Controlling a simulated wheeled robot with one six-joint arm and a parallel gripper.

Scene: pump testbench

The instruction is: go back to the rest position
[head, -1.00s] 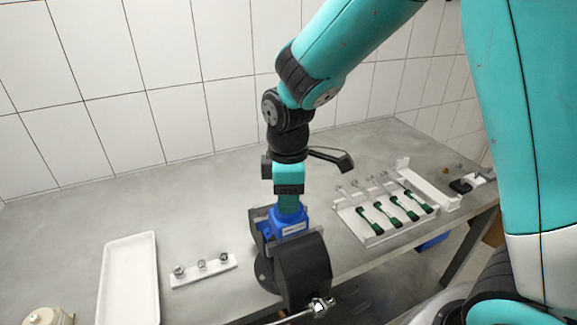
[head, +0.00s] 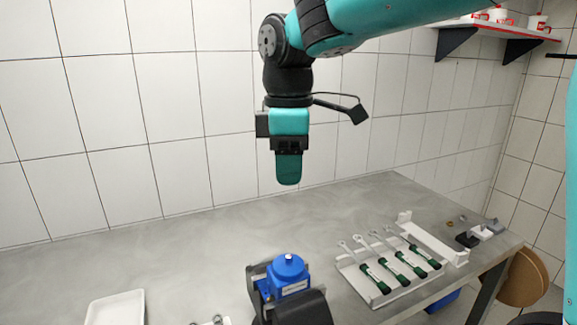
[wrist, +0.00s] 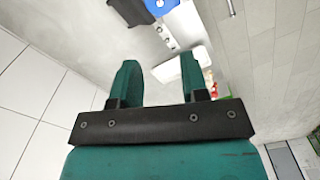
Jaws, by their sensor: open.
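My gripper (head: 288,168) hangs in the air above the bench, pointing down, well clear of the blue pump part below it. In the wrist view my gripper (wrist: 160,85) shows two green fingers spread apart with nothing between them. The blue pump part (head: 288,274) sits in a black holder (head: 300,310) at the bottom middle of the head view. It also shows at the top edge of the wrist view (wrist: 160,6), cut off by the frame.
A white rack (head: 365,287) with several green-handled wrenches stands right of the pump. A white tray (head: 117,307) lies at the lower left. A shelf (head: 500,32) with red-and-white containers hangs on the wall at upper right. The back of the bench is clear.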

